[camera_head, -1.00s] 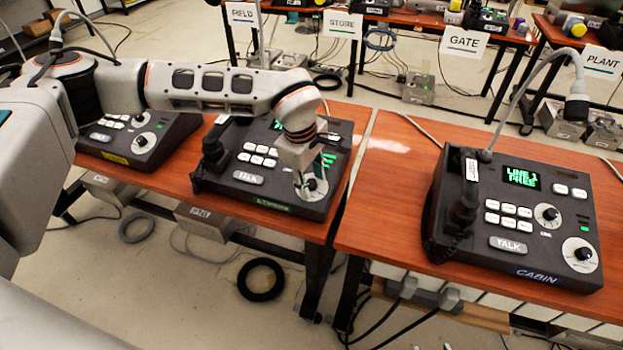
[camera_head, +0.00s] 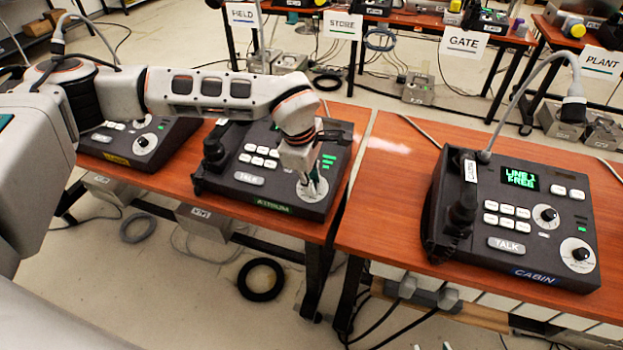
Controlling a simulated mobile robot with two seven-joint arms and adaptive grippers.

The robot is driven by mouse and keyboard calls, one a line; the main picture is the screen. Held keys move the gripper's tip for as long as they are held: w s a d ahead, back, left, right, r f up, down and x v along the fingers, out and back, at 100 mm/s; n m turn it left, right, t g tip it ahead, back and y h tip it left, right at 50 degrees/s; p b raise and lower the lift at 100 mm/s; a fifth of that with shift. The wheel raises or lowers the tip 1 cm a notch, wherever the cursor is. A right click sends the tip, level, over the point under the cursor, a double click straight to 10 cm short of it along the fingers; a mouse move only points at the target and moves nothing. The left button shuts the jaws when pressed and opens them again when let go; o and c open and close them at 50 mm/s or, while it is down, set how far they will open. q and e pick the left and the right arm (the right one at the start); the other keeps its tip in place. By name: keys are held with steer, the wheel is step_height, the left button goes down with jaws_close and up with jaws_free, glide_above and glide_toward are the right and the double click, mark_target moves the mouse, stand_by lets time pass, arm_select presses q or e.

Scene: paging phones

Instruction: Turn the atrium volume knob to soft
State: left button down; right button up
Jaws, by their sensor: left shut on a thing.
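The atrium phone (camera_head: 282,206) is a dark console with a green label on its front edge, on the wooden table in the middle of the head view. Its volume knob sits on a pale round dial (camera_head: 318,193) at the console's lower right. My left gripper (camera_head: 310,184) points down over this dial and is shut on the knob, which the fingers mostly hide. The knob's pointer cannot be seen. Green lit bars (camera_head: 328,162) show on the part of the screen not covered by my arm. My right gripper is not in view.
The cabin phone (camera_head: 515,215), with a gooseneck microphone (camera_head: 574,104), stands on the right table. Another phone (camera_head: 140,143) is at the left. My left arm passes over the back of the atrium phone. A gap separates the two tables.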

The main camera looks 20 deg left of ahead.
arm_select(q)
steer(key=n, duration=0.6)
steer(key=shift+t, duration=0.3)
steer(key=n, duration=0.6)
steer(key=shift+n+t, duration=0.3)
steer(key=c, duration=1.9)
jaws_free()
steer(key=shift+r, duration=0.1)
steer(key=v, duration=1.2)
steer(key=shift+w, duration=0.1)
